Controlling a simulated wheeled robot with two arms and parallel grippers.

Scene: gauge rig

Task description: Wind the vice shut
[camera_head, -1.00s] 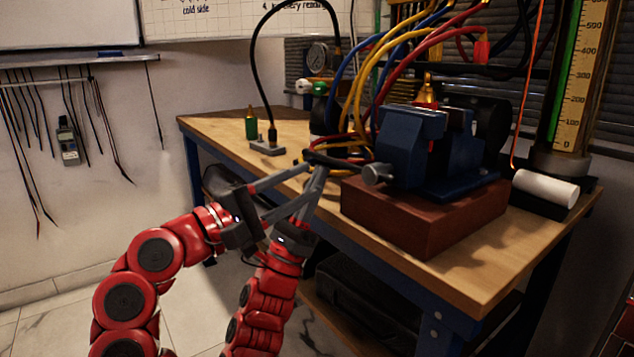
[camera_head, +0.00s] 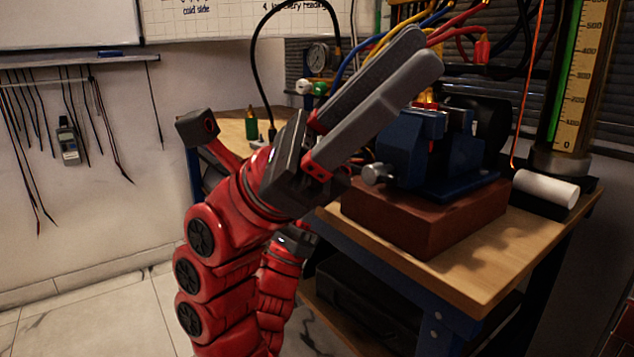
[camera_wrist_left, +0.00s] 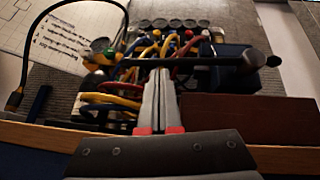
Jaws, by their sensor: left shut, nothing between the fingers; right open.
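The blue vice (camera_head: 400,152) stands on a red-brown block (camera_head: 420,220), with a gap between its jaws. Its silver screw end (camera_head: 378,173) faces left.
The wooden bench (camera_head: 490,265) carries a bundle of coloured hoses behind the vice and a round gauge (camera_head: 319,58) at the back. A white roll (camera_head: 545,188) lies right of the vice beside a tall scale (camera_head: 580,80). The bench's front right corner is clear.

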